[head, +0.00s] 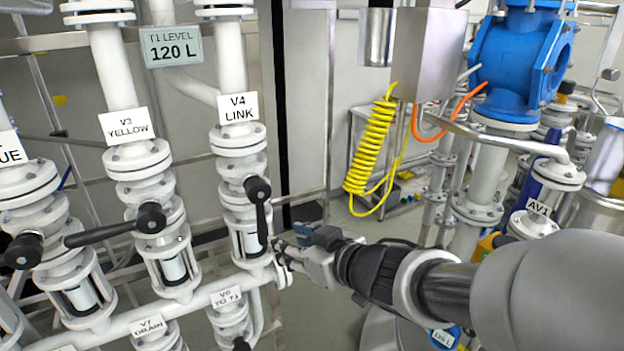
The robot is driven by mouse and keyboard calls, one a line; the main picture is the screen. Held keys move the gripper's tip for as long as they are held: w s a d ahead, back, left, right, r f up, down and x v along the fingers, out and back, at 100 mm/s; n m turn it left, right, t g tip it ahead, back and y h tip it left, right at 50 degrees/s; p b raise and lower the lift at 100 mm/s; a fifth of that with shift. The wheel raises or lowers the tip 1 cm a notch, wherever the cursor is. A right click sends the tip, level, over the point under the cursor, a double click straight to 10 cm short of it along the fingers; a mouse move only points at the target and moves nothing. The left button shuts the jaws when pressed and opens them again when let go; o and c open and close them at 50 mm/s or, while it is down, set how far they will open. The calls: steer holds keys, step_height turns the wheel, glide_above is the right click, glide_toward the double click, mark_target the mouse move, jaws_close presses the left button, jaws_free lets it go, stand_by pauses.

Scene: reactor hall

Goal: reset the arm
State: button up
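My arm reaches in from the lower right, stretched across to the left. My gripper (279,250) is at the white pipes, just right of the sight glass under the valve labelled V4 LINK (238,109). The black V4 lever (260,207) hangs down just above and left of the gripper. I cannot tell whether they touch. The fingers are small and seen from the side, so their opening is unclear and no held object is visible.
The V3 YELLOW lever (108,232) sticks out to the left. A display (172,47) reads T1 LEVEL 120 L. A lower pipe (190,308) runs beneath the valves. A yellow coiled hose (369,148) and a blue valve body (515,62) stand behind my arm.

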steer(key=s+d+r+m+t+h, duration=0.1)
steer(key=s+d+m+h, duration=0.2)
steer(key=d, duration=0.6)
steer(key=s+d+r+m+h, duration=0.1)
steer(key=d+m+h, duration=0.2)
steer(key=d+h, duration=0.45)
steer(key=s+d+f+m+g, duration=0.1)
steer(key=s+f+g, duration=0.2)
steer(key=s, duration=0.7)
steer(key=s+d+f+m+g+y+b, duration=0.1)
steer(key=s+d+f+g, duration=0.1)
steer(key=s, duration=0.8)
steer(key=shift+d+f+m+g, duration=0.2)
steer(key=shift+f+m+g, duration=0.1)
steer(key=shift+f+g, duration=0.5)
steer(key=shift+f+y, duration=0.1)
steer(key=shift+y, duration=0.15)
steer(key=shift+c, duration=0.4)
steer(key=shift+a, duration=0.1)
steer(key=shift+c, duration=0.3)
